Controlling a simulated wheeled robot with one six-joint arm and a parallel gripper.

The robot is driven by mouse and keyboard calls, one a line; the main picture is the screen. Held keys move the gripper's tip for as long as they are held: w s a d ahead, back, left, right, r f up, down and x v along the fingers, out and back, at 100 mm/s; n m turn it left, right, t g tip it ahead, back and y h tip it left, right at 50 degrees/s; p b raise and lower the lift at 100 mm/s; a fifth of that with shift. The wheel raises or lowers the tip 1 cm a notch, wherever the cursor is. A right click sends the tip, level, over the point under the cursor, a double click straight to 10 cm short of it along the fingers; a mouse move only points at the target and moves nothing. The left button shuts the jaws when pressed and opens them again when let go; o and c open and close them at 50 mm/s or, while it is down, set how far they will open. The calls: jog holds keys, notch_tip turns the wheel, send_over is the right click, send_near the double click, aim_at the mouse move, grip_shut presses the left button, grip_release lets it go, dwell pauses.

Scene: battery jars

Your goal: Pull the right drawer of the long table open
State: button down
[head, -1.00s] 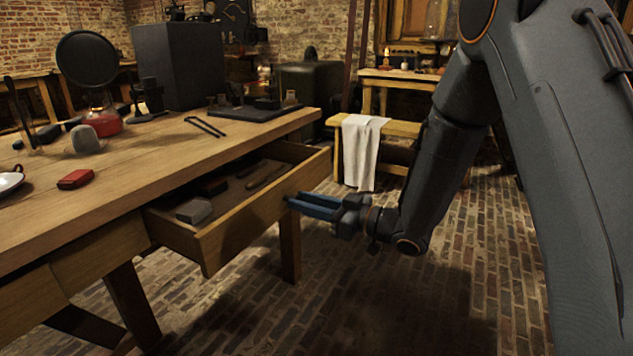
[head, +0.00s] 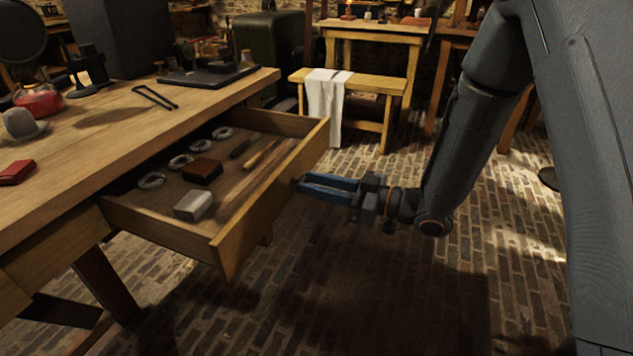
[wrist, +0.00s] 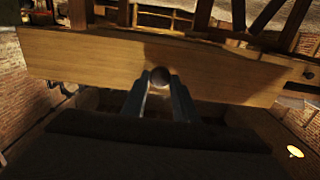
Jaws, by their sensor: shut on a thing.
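The right drawer (head: 240,236) of the long table (head: 75,165) stands well open in the head view. Inside it lie a grey block, a dark red-brown block, several pale rings and some long tools. My gripper (head: 300,184) is at the drawer's front face, its blue fingers pointing at it. In the wrist view the drawer front (wrist: 90,58) spans the picture, and my gripper (wrist: 160,85) is shut on a round knob (wrist: 159,76) at the middle of that front.
A bench (head: 385,84) with a white towel (head: 325,105) stands behind the drawer, before a small table (head: 345,38). A black tray (head: 205,76), a red box (head: 16,172) and a red-bottomed flask (head: 40,102) sit on the long table. The brick floor below my gripper is clear.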

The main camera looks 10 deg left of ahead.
jog(key=shift+s, duration=0.1)
jog(key=c, duration=1.4)
grip_release()
jog(key=shift+c, duration=0.2)
jog(key=shift+d, duration=0.1)
jog(key=s+d+p, duration=0.1)
jog(key=d, duration=0.6)
jog(key=shift+d, duration=0.25)
